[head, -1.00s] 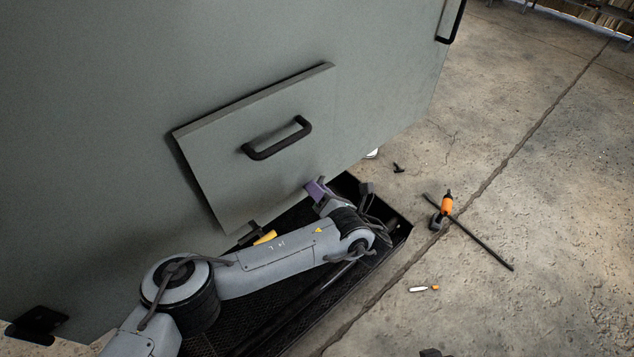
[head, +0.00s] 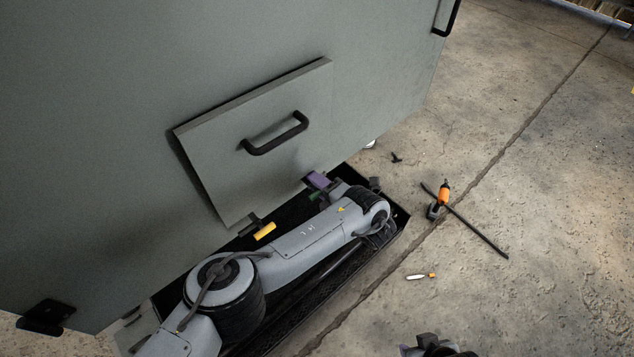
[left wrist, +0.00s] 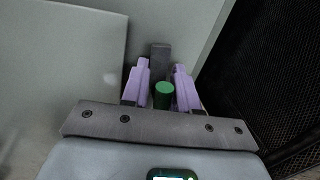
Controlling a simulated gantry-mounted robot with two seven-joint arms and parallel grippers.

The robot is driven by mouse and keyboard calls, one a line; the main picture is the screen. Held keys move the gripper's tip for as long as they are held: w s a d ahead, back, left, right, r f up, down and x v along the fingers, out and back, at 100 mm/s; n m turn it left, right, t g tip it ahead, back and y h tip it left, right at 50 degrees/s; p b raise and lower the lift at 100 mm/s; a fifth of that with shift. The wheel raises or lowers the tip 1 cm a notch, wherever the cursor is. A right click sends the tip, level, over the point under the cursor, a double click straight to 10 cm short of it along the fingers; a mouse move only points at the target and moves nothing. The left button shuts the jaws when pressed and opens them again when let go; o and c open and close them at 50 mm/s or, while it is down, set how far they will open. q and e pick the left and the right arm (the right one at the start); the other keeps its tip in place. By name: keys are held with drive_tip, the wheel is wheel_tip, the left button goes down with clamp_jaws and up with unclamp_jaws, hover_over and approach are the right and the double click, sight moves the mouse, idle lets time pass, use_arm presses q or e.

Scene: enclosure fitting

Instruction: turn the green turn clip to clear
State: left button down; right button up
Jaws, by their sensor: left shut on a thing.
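The green turn clip (left wrist: 163,95) shows in the left wrist view as a green round grip between my purple fingers, with a dark grey block (left wrist: 160,60) just beyond. My left gripper (left wrist: 162,88) is shut on it. In the head view my left gripper (head: 318,181) is at the lower right corner of the grey panel (head: 262,140), and a bit of green (head: 314,196) shows beside it. My wrist hides most of the clip there, so its angle is hard to tell. Part of my right gripper (head: 435,347) seems to show at the bottom edge; its fingers are unclear.
A yellow-gripped clip (head: 265,231) sits at the panel's lower edge. The panel has a black handle (head: 274,133). A black mesh tray (head: 285,325) lies below. An orange and black tool (head: 443,194) and a long dark rod (head: 482,234) lie on the open concrete floor.

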use_arm(q)
drive_tip(key=shift+s+f+m, duration=0.1)
drive_tip(key=shift+f+m, duration=0.3)
drive_tip(key=shift+f, duration=0.05)
idle(0.3)
drive_tip(key=c, duration=1.1)
unclamp_jaws()
drive_tip(key=shift+d, duration=0.15)
drive_tip(key=shift+o, duration=0.2)
drive_tip(key=shift+r, duration=0.1)
drive_tip(key=shift+r, duration=0.1)
drive_tip(key=p+v, duration=0.3)
drive_tip(key=v, duration=0.7)
drive_tip(key=shift+s+d+p, duration=0.3)
drive_tip(key=shift+p, duration=0.05)
